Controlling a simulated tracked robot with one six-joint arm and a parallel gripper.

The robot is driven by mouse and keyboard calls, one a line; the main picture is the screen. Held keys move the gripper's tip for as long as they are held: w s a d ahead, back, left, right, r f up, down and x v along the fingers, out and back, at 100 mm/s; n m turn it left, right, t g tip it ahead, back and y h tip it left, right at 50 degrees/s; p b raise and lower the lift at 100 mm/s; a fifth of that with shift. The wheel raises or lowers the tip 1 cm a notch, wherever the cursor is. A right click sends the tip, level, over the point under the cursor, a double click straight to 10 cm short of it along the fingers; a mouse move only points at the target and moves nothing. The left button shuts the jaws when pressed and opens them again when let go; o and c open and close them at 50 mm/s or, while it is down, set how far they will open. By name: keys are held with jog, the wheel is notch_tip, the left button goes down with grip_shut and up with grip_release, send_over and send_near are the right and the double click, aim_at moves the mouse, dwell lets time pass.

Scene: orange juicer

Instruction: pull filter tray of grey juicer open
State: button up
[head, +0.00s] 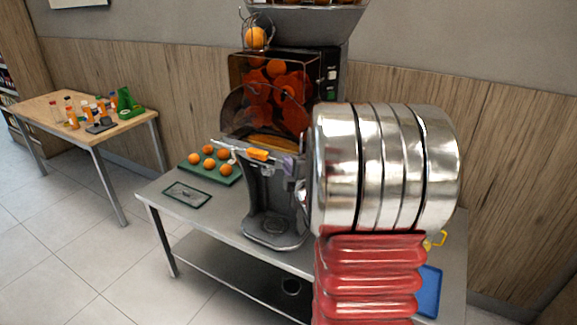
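The grey juicer (268,205) stands on the metal table in the middle of the head view. Its dark, see-through front cover (262,110) shows oranges and orange-red parts inside. A pale strip with an orange piece (258,154) runs across the front below the cover, where the filter tray appears to be. I cannot tell whether the tray is in or partly out. My large silver and red arm hides the juicer's right side. My gripper cannot be made out; it seems hidden behind the arm.
The metal table (222,205) also holds a green tray (232,178) with several oranges, a small dark tray (187,195) and a blue board (429,291). A wooden table (60,105) with bottles stands at the left. The floor between the tables is clear.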

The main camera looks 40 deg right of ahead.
grip_shut()
jog(key=shift+f, duration=0.2)
dwell(0.8)
jog(key=shift+a, duration=0.1)
